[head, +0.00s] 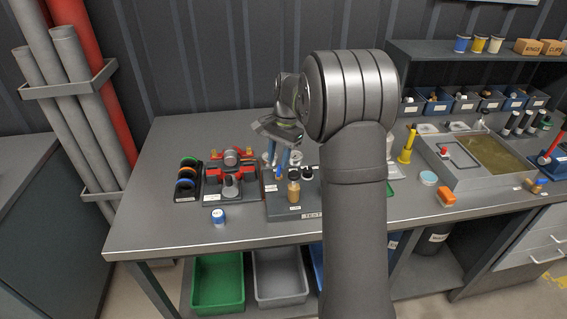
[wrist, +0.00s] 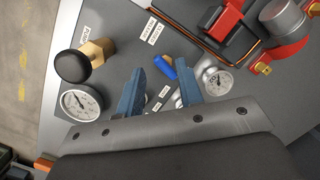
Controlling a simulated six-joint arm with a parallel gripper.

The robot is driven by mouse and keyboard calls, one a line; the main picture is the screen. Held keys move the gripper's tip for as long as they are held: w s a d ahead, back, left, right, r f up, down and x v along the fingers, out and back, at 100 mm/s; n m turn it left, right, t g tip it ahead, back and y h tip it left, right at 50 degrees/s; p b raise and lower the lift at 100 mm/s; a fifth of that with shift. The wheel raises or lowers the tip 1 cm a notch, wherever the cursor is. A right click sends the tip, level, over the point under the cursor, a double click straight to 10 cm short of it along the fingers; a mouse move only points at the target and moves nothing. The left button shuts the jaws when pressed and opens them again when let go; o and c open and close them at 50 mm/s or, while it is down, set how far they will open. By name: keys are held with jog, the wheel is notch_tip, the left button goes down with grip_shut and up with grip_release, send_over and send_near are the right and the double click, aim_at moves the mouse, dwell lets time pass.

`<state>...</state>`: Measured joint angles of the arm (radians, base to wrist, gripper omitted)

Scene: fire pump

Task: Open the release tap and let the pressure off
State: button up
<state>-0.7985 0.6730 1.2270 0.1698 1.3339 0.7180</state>
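My gripper (wrist: 160,92) is open, its two blue fingers pointing down at the test board; it also shows in the head view (head: 277,158). A small tap with a blue handle (wrist: 165,68) and a brass end lies between and just beyond the fingertips in the wrist view. I cannot tell whether a finger touches it. A round white gauge (wrist: 218,82) is right of the right finger. A second gauge (wrist: 82,102) is at the left, below a brass fitting with a black knob (wrist: 74,66). The brass fitting also shows in the head view (head: 294,192). The needle readings are too small to tell.
A red and grey pump part (wrist: 285,25) sits close at the upper right. In the head view, colored rings (head: 187,178) and a red-fitted tray (head: 230,175) stand left of the board. A blue-capped jar (head: 219,217) stands in front. My arm hides the bench's middle.

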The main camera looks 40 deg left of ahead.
aim_at(279, 168)
jog(key=s+d+r+n+t+y, duration=0.25)
jog(key=s+r+n+t, duration=0.3)
jog(key=r, duration=0.65)
jog(key=shift+n+t+h, duration=0.25)
jog(key=shift+h, duration=0.1)
jog(key=x, duration=1.7)
jog(key=shift+w+d+f, duration=0.25)
jog(key=shift+d+f, duration=0.1)
